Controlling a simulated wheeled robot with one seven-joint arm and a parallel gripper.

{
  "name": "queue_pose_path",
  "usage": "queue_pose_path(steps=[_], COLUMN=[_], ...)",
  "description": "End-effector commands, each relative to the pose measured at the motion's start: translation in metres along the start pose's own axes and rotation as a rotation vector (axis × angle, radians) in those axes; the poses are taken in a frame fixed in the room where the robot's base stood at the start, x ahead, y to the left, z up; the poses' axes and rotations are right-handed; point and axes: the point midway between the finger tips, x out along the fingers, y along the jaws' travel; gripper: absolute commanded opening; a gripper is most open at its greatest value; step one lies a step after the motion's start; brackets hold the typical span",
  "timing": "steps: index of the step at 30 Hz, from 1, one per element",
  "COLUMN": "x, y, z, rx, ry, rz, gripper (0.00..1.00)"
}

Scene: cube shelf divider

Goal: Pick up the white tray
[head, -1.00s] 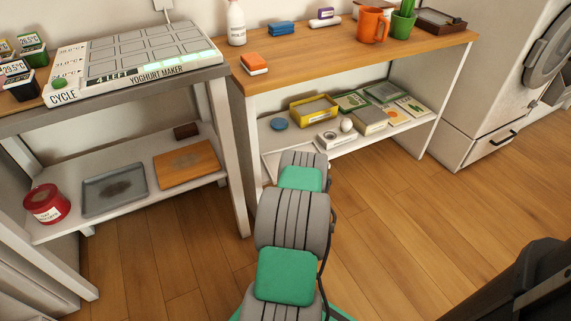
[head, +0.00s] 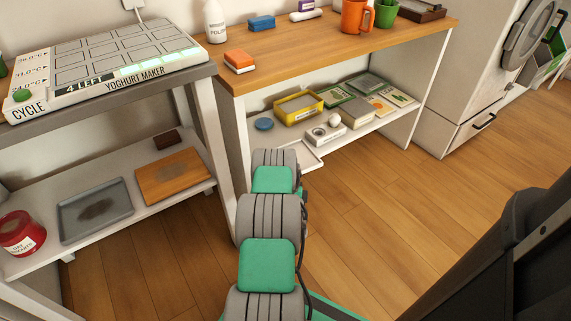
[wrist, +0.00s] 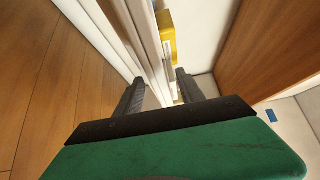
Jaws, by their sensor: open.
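The white tray (head: 311,156) is on the lower shelf of the right-hand table in the head view. Its right corner shows beside my arm, at the shelf's front edge; my arm hides the rest. In the wrist view my gripper (wrist: 158,88) is open, with its two dark fingers apart. Pale edges run up to and between the fingers, but I cannot tell which belong to the tray and which to the shelf. I see no grip on anything. In the head view my gripper is hidden behind my arm.
On the same shelf are a yellow bin (head: 298,108), a blue round thing (head: 264,124), a white box (head: 325,133) and several packets. A white table leg (head: 221,190) stands left of my arm. A grey tray (head: 96,210) lies on the left shelf. Floor at right is clear.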

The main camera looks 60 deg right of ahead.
Motion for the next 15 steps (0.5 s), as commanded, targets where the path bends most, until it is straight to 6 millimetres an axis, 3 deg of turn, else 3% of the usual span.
queue_pose_path(steps=[12,15], x=[0.0069,0.0068], y=[-0.0002,-0.0002], z=[0.0,0.0], rx=[0.0,0.0], ry=[0.0,0.0], rz=[0.0,0.0], gripper=[0.45,0.37])
